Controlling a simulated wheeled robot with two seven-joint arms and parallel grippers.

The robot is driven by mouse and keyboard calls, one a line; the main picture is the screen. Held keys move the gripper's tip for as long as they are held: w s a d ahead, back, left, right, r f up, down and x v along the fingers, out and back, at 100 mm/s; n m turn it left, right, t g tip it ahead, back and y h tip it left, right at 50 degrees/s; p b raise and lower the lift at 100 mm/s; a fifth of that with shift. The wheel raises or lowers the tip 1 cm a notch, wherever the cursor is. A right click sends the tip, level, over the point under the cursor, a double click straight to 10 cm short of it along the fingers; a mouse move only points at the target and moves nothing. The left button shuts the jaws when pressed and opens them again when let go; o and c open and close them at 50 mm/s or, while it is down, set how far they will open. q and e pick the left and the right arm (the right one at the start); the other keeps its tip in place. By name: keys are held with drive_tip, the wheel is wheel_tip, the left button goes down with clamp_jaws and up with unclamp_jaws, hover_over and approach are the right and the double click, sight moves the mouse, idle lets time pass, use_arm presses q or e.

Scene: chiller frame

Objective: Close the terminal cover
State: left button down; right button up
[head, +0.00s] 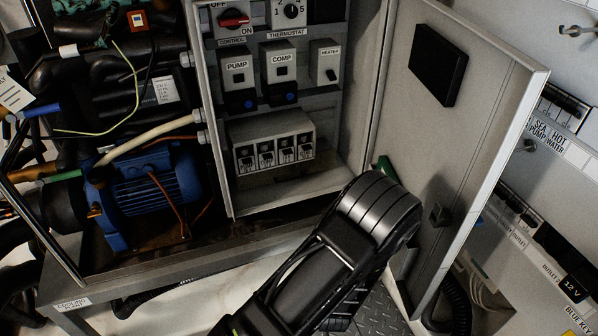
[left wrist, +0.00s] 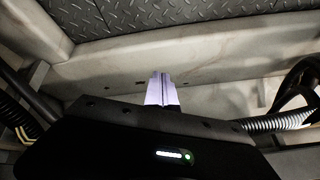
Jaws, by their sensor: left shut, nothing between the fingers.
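A grey control box (head: 359,115) stands open in the head view. Its hinged door (head: 463,135) hangs wide open on the right, with a black plate (head: 437,65) and a small dark latch (head: 438,214) on its inner face. A row of terminals (head: 272,150) is exposed low in the box; I cannot make out a separate cover there. A black arm of mine reaches up from the bottom centre, in front of the box's lower right corner and the door's lower edge. Its fingers are hidden there. In the left wrist view my left gripper (left wrist: 160,88) is shut and empty, pointing toward pale panelling.
Switch modules (head: 279,64) fill the upper box. A blue pump motor (head: 150,185) with hoses and cables stands left of it. A labelled wall panel (head: 560,125) is close behind the door. Diamond-plate flooring (left wrist: 190,18) lies beyond the pale ledge.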

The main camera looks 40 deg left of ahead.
use_arm(q)
drive_tip(key=w+a+r+n+t+y+p, duration=0.1)
drive_tip(key=w+r+y+p, duration=0.1)
drive_tip(key=r, duration=0.8)
drive_tip(key=w+a+r+n+t+y+p, duration=0.1)
drive_tip(key=w+r+p, duration=0.3)
drive_tip(key=r, duration=0.5)
drive_tip(key=w+a+r+n+t+y+p, duration=0.1)
drive_tip(key=w+a+r+n+y+p, duration=0.1)
drive_tip(key=r, duration=0.8)
drive_tip(key=shift+w+a+r+n+y+p, duration=0.35)
drive_tip(key=shift+w+a+y+p, duration=0.15)
drive_tip(key=shift+w+a+p, duration=0.4)
use_arm(e)
wheel_tip(320, 180, up, 13)
drive_tip(key=s, duration=0.1)
drive_tip(key=shift+s+a, duration=0.25)
drive_tip(key=shift+a, duration=0.1)
use_arm(q)
drive_tip(key=shift+w+d, duration=0.1)
drive_tip(key=shift+d, duration=0.05)
use_arm(e)
drive_tip(key=shift+r, duration=0.1)
use_arm(q)
drive_tip(key=b, duration=0.1)
approach(293, 179)
drive_tip(key=x, duration=0.7)
drive_tip(key=shift+d, duration=0.1)
use_arm(e)
drive_tip(key=shift+f, duration=0.7)
